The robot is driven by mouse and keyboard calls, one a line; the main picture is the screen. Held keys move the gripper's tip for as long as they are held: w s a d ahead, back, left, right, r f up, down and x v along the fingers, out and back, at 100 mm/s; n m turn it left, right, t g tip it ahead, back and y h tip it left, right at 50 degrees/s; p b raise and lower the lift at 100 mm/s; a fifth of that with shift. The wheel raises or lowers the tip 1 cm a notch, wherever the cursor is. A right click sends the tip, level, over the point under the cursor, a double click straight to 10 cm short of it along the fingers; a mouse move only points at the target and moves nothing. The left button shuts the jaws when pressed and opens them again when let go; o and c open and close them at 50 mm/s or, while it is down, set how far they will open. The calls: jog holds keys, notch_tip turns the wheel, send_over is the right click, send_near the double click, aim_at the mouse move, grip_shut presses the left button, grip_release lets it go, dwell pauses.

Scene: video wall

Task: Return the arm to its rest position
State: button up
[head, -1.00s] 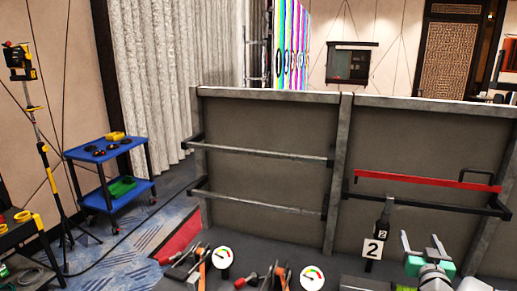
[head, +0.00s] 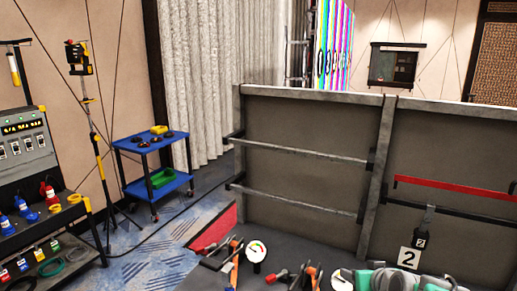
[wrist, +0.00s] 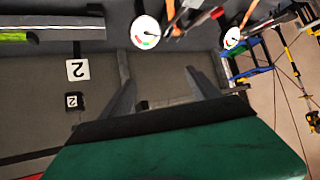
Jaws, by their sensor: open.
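My gripper (wrist: 163,88) shows in the wrist view with its two dark fingers spread apart and nothing between them. Its green body fills the bottom of that view. In the head view my arm's end, with green and pale parts, is low at the right edge of the bottom, in front of the grey panel wall (head: 305,115). The fingertips are hard to make out there. The gripper touches nothing that I can see.
Tools and round gauges (head: 257,250) lie on the dark surface below the panel. A red bar (head: 455,192) runs along the panel's right part. A blue cart (head: 155,165), a yellow tripod (head: 95,140) and a black equipment rack (head: 35,180) stand left. Patterned carpet lies open between.

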jog(key=s+a+f+n+g, duration=0.1)
jog(key=s+a+f+g, duration=0.2)
jog(key=s+a+g, duration=1)
jog(key=s+a+f+t+b, duration=0.2)
jog(key=s+f+t+b, duration=0.3)
jog(key=b, duration=0.3)
jog(key=shift+s+a+f+t, duration=0.2)
jog(key=shift+s+a+t, duration=0.1)
jog(key=shift+t, duration=0.1)
